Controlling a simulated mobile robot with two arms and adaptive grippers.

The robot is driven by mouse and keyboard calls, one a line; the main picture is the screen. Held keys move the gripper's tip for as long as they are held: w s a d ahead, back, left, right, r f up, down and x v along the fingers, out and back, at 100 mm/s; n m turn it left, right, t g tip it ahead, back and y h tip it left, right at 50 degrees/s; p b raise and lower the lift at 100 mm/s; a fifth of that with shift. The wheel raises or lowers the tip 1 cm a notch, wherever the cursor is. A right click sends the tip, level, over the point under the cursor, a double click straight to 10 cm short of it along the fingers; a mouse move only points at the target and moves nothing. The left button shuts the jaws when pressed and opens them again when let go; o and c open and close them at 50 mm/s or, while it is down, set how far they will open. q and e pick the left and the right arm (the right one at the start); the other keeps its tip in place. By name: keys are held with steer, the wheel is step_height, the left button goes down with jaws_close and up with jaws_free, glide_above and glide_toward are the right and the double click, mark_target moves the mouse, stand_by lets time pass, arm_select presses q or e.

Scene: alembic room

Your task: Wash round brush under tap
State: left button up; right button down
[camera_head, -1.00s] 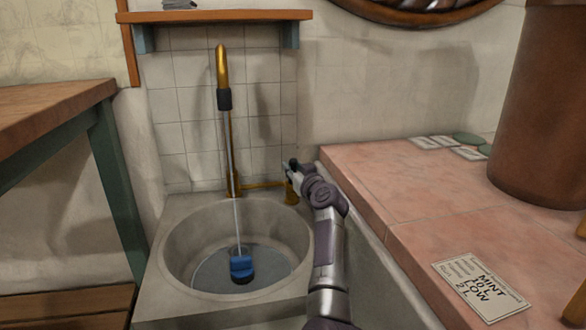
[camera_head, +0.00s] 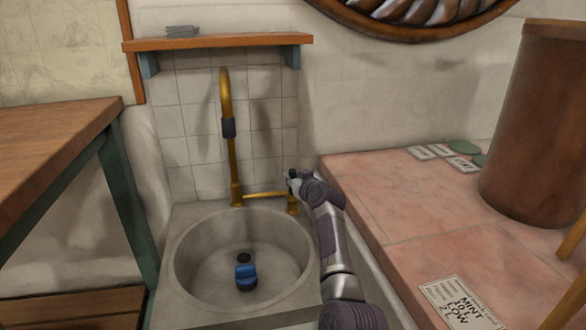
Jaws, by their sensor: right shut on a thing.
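The round brush (camera_head: 246,273) lies in the sink (camera_head: 180,262), near the middle of the bowl. It shows a blue body with a dark lower part. The brass tap (camera_head: 226,95) stands behind the sink with its spout over the bowl, and no water stream shows from it. My right gripper (camera_head: 291,179) is shut at the tap's handle (camera_head: 292,204), at the right end of the brass side pipe. Its fingertips are small and partly hidden by my wrist. My left gripper is out of view.
A pink tiled counter (camera_head: 400,200) runs along the right, with a large brown vessel (camera_head: 525,130) and labels on it. A wooden table (camera_head: 50,130) stands at the left. A shelf (camera_head: 220,41) hangs above the tap.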

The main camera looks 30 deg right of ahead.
stand_by(0.3)
steer(key=c, duration=0.9)
jaws_free()
steer(key=shift+w, duration=0.1)
steer(key=shift+c, duration=0.2)
steer(key=v, duration=1.2)
steer(key=shift+a, duration=0.1)
